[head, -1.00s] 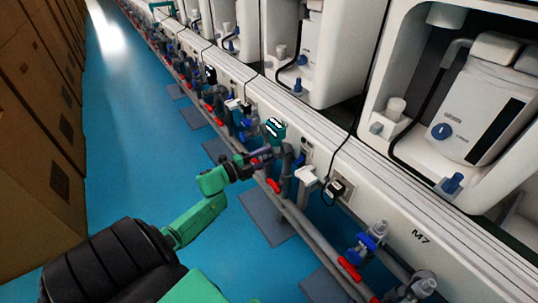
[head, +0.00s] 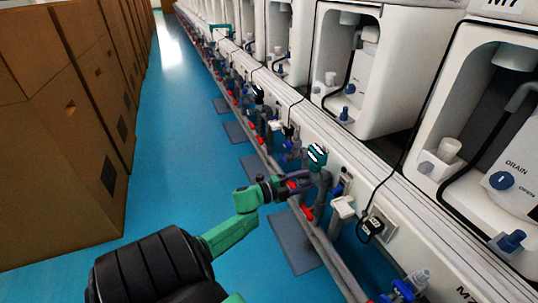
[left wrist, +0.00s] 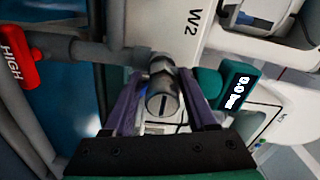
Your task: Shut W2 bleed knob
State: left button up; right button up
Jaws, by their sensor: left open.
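In the left wrist view, a grey round knob (left wrist: 163,104) with a dark slot across its face sits below the W2 label (left wrist: 188,45). I take it as the W2 bleed knob. My left gripper (left wrist: 160,78) is open, with one purple finger on each side of the knob; I cannot tell whether they touch it. In the head view, my left gripper (head: 298,183) reaches the pipework beside a teal gauge (head: 317,156), and the knob is too small to make out there. My right gripper is in neither view.
The teal gauge with a lit display (left wrist: 237,90) is close to the right finger. A red HIGH handle (left wrist: 17,56) sits on a pipe at left. Grey pipes (head: 345,275) run along the white bench.

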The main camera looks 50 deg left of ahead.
pick_arm(q)
jog(key=shift+r, duration=0.25)
